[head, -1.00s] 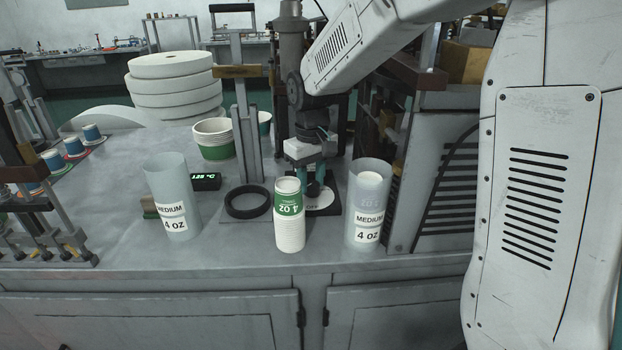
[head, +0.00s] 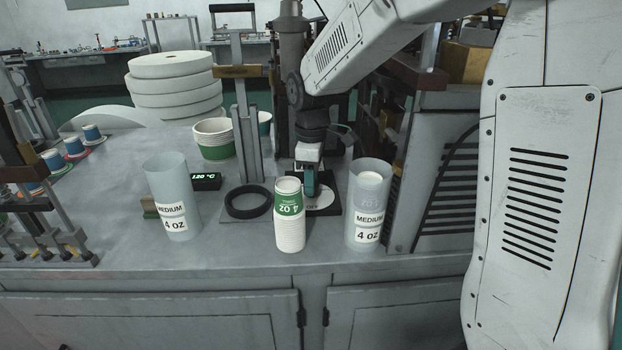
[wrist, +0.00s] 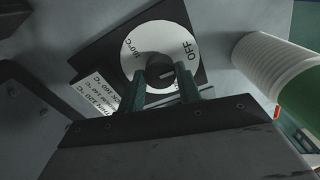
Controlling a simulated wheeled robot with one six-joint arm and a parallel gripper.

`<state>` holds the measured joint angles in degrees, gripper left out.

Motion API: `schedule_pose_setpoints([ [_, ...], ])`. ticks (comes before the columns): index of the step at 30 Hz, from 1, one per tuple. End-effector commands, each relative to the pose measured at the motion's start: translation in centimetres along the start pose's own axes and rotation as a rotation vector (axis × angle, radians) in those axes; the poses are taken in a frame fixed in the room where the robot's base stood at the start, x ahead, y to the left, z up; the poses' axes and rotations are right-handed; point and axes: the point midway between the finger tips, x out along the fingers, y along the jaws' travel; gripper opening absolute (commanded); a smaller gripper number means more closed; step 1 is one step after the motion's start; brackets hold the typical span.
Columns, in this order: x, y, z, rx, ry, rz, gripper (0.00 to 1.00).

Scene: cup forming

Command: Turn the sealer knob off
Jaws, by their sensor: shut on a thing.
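The sealer knob is a small dark knob (wrist: 160,66) in the middle of a round white dial (wrist: 150,38). The dial is printed "OFF" at its right and "100°C" at its left in the wrist view. My gripper (wrist: 164,80) is shut on the knob, with one teal finger on each side. A small pale mark shows on the knob between the fingers. In the head view my gripper (head: 310,190) points down over the dial (head: 322,203), one finger largely hiding the other. The knob is hidden there.
A small display (head: 206,181) reads 120 °C in green. A stack of paper cups (head: 290,230) stands just in front of the dial. Clear cylinders stand at right (head: 366,210) and left (head: 175,205). A black ring (head: 248,203) lies left of the gripper.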

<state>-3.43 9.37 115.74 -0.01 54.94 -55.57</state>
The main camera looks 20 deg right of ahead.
Motion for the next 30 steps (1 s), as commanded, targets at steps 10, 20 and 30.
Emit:
schedule_pose_setpoints([
  [10,-0.18,0.14,-0.10,-0.047,0.004,0.005,0.11],
  [20,-0.19,0.15,-0.10,-0.046,0.003,0.006,0.45],
  [30,-0.20,0.07,-0.04,-0.045,0.002,0.003,0.56],
])
